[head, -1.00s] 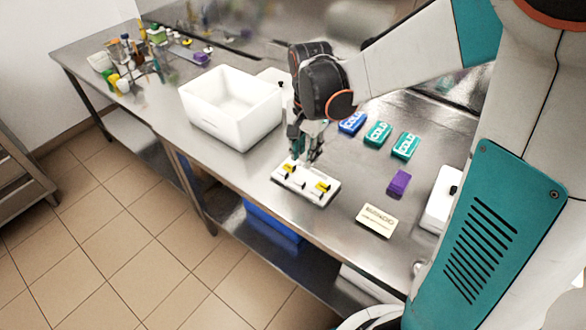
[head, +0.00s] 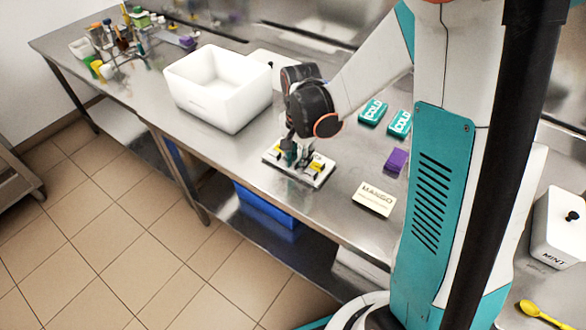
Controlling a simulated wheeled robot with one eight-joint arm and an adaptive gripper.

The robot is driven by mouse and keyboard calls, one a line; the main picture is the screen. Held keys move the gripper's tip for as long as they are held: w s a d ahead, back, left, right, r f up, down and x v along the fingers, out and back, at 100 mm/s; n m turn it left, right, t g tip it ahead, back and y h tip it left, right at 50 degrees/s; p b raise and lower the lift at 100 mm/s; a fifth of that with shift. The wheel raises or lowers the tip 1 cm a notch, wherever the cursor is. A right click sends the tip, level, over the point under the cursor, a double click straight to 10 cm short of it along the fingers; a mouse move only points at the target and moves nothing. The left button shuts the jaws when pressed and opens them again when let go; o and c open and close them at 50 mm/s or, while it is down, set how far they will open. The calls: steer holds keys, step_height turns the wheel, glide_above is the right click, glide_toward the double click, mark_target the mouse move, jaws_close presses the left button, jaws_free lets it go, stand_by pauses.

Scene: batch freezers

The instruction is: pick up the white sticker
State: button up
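A pale card lettered MANGO (head: 374,199) lies flat near the front edge of the steel table. It is the only sticker-like thing that I can make out, and its tone is cream rather than clear white. A flat white tray (head: 318,181) with small yellow and black pieces lies to its left. My gripper (head: 289,159) points down over the left part of this tray, apart from the MANGO card. Its fingertips are small and mix with the dark pieces. I cannot tell whether it is open or holds anything. Part of the tray is hidden beneath it.
A white tub (head: 220,112) stands left of my gripper. Teal COLD packs (head: 372,112) and a purple block (head: 396,161) lie to the right. A lidded MINT container (head: 560,230) and yellow spoon (head: 537,312) are far right. Bare steel separates the tray and card.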

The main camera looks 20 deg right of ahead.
jaws_close()
steer(key=shift+r, duration=0.15)
stand_by(0.4)
step_height(320, 180, up, 21)
steer(key=p, duration=0.7)
steer(key=shift+f, duration=0.2)
steer(key=shift+r+p, duration=2.15)
steer(key=shift+r, duration=0.35)
